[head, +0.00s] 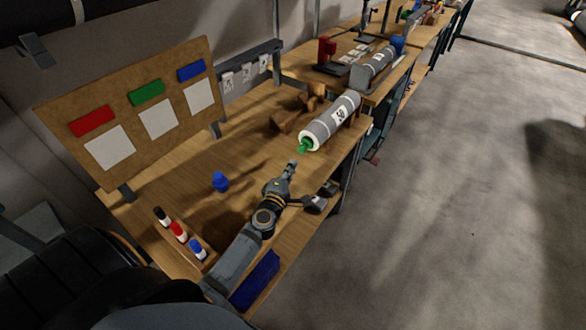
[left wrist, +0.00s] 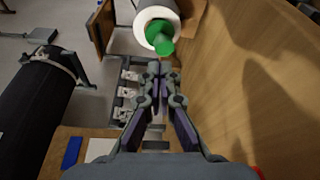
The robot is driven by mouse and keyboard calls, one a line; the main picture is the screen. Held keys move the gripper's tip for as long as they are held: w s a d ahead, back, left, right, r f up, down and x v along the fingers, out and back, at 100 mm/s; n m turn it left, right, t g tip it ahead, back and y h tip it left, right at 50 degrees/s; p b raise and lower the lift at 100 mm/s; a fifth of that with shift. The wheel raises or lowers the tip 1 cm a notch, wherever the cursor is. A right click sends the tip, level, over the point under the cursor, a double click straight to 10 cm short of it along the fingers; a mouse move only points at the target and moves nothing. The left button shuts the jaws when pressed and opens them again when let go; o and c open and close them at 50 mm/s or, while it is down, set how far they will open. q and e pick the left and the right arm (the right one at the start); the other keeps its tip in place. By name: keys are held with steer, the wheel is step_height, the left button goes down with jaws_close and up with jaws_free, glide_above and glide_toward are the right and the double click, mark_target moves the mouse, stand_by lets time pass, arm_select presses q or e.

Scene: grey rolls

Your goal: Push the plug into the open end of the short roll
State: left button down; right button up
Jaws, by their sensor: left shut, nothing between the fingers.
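A grey roll with white bands and a white label (head: 337,118) lies on its side near the table's right edge. Its white-rimmed end faces my left gripper and also shows in the left wrist view (left wrist: 152,14). A green plug (head: 304,147) sits at that end and sticks out of it; how deep it sits is hidden. In the left wrist view the plug (left wrist: 161,42) is just ahead of my fingertips. My left gripper (head: 292,165) is shut and empty, close to the plug; I cannot tell whether they touch. My right gripper is not in view.
A blue knob-shaped piece (head: 220,182) stands on the wooden table (head: 170,190). Brown blocks (head: 290,118) lie left of the roll. Several markers (head: 178,232) stand at the near left. Another grey roll (head: 375,66) lies on the farther table.

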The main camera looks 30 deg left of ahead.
mark_target(301, 150)
arm_select(q)
steer(key=w, duration=0.5)
steer(key=shift+a+f+b, duration=0.15)
steer(key=shift+a+b, duration=0.15)
steer(key=shift+a, duration=0.1)
steer(key=shift+w, duration=0.25)
steer(key=shift+w, duration=0.6)
